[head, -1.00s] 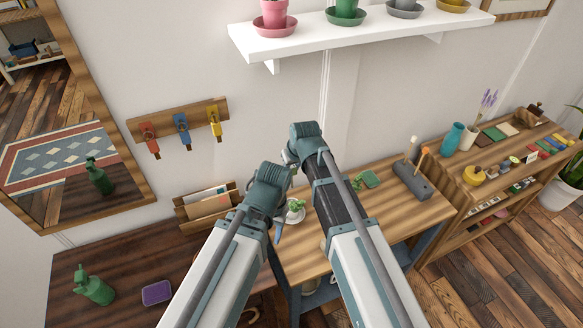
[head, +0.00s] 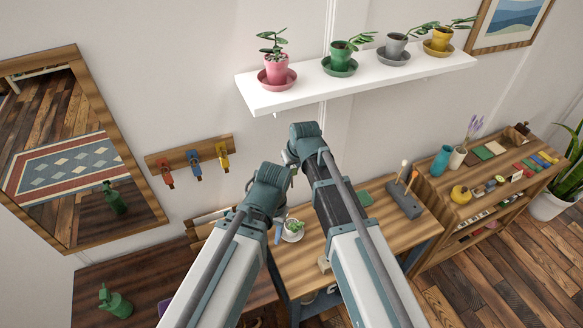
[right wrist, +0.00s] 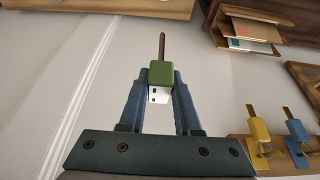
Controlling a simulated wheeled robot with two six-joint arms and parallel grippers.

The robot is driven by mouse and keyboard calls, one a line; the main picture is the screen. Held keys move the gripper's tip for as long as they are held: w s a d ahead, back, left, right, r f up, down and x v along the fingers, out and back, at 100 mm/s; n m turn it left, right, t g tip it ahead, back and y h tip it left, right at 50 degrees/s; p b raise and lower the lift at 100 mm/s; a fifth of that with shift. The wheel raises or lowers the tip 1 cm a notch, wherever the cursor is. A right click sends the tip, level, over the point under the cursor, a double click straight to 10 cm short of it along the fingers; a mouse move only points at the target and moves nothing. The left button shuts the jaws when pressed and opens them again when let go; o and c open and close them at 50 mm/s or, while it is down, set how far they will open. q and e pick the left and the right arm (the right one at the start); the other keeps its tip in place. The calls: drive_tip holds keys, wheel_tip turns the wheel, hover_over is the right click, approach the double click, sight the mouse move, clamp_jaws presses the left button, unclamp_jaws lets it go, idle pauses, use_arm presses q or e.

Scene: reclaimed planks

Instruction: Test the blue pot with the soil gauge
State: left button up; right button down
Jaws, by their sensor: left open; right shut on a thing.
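In the right wrist view my right gripper (right wrist: 160,100) is shut on the soil gauge (right wrist: 161,74), a small green block with a pale face and a thin brown prong. In the head view the right gripper and gauge are hidden behind my right arm. My left gripper (head: 278,234) is open and points down above the wooden bench, just left of a small white cup with a plant; its fingers show only partly. I see no blue pot. The wall shelf holds a pink pot (head: 275,68), a green pot (head: 341,56), a grey pot (head: 396,48) and a yellow pot (head: 440,41).
The white shelf (head: 300,95) juts from the wall above my arms. A hook board (head: 177,155) with red, blue and yellow pieces hangs left, beside a mirror (head: 75,165). A bench (head: 330,235) stands below; a teal vase (head: 441,160) tops the right-hand bookcase.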

drive_tip(key=shift+r+p, duration=3)
drive_tip(key=shift+r, duration=0.05)
use_arm(q)
wheel_tip(320, 180, up, 6)
drive_tip(key=shift+f, duration=0.1)
use_arm(e)
drive_tip(key=shift+f, duration=0.15)
